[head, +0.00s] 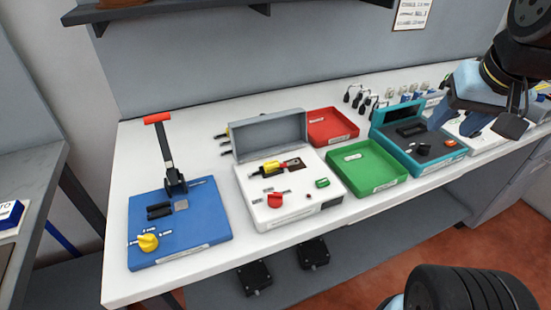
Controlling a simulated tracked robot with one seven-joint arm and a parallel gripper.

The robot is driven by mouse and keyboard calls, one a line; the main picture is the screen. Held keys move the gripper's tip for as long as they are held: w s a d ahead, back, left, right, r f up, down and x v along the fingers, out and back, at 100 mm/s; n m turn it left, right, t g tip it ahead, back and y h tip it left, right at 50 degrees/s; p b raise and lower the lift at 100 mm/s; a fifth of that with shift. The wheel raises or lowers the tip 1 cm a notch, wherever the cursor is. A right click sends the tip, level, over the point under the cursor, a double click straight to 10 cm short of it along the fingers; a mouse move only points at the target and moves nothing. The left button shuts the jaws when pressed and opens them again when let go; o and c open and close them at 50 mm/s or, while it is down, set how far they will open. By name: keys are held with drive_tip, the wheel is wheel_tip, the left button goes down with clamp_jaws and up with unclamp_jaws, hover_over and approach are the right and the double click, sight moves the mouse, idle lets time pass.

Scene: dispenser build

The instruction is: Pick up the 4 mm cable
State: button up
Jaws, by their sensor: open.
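I cannot tell which item is the 4 mm cable; no size label on the cables is readable from here. Several short black cable pieces (359,99) stand upright at the back of the white bench, behind the green tray. More pale-ended pieces (402,92) stand to their right, partly behind the teal case. My gripper (494,125) is at the right, over the right part of the bench, with its jaws apart and nothing seen between them. It hides part of the bench behind it.
A blue lever press (215,225), a white machine with raised lid (330,178), a red tray (350,137), a green tray (390,183) and a teal case (455,160) fill the bench (118,285). A shelf (180,10) overhangs at the back.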

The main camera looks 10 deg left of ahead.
drive_tip(key=w+a+f+m+g+y, duration=0.5)
drive_tip(key=w+a+f+g, duration=0.3)
drive_tip(key=a, duration=0.2)
drive_tip(key=m+g+y, duration=0.4)
drive_tip(key=m+y, duration=0.2)
approach(277, 161)
drive_tip(key=x, duration=0.3)
drive_tip(key=shift+s+a+r, duration=0.1)
drive_tip(key=shift+a, duration=0.05)
drive_tip(key=shift+x, duration=2.65)
clamp_jaws()
